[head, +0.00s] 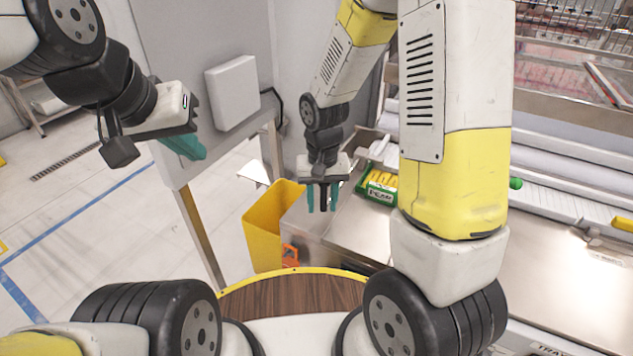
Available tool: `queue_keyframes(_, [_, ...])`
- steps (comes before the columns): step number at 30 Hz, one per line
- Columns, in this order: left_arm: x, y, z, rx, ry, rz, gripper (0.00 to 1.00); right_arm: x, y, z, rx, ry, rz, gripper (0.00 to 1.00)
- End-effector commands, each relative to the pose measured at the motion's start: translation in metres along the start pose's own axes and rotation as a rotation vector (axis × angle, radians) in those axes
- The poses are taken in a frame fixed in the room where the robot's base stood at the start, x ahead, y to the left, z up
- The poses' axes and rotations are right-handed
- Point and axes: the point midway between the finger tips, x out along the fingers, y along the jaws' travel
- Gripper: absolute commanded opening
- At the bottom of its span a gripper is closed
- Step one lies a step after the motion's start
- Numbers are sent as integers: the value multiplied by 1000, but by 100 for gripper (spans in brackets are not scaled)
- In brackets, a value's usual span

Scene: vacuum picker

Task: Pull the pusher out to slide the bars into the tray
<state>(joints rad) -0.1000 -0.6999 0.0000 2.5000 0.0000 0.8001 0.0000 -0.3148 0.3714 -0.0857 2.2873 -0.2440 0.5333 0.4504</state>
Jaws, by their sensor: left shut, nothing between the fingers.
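A green tray-like pack with yellow bars (380,184) is on the metal surface right of centre, partly hidden by my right arm. My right gripper (323,200) points down left of the pack, over the metal worktop's left end. Its two teal fingers stand apart, with a dark upright piece between them; I cannot tell what that piece is. My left gripper (186,147) is shut and empty at the left, over the floor side, far from the bars. I cannot make out the pusher clearly.
A yellow bin (268,222) stands below and left of my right gripper, with an orange item (290,255) beside it. A grey panel with a white box (232,92) stands behind. A white conveyor line (560,195) and a metal worktop (570,265) lie to the right.

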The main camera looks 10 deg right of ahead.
Motion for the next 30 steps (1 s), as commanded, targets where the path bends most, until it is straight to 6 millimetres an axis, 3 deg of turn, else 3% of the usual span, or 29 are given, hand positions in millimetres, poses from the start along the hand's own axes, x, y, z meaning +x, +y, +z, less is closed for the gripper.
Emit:
queue_keyframes(5, [0, 0, 0, 0, 0, 0, 0, -15, 0, -1, 2, 4, -1, 38])
queue_keyframes(15, [0, 0, 0, 0, 0, 0, 0, -69, -1, -1, -1, 4, -2, 38])
queue_keyframes(30, [0, 0, 0, 0, 0, 0, 0, -80, 0, 0, 0, 5, -4, 38])
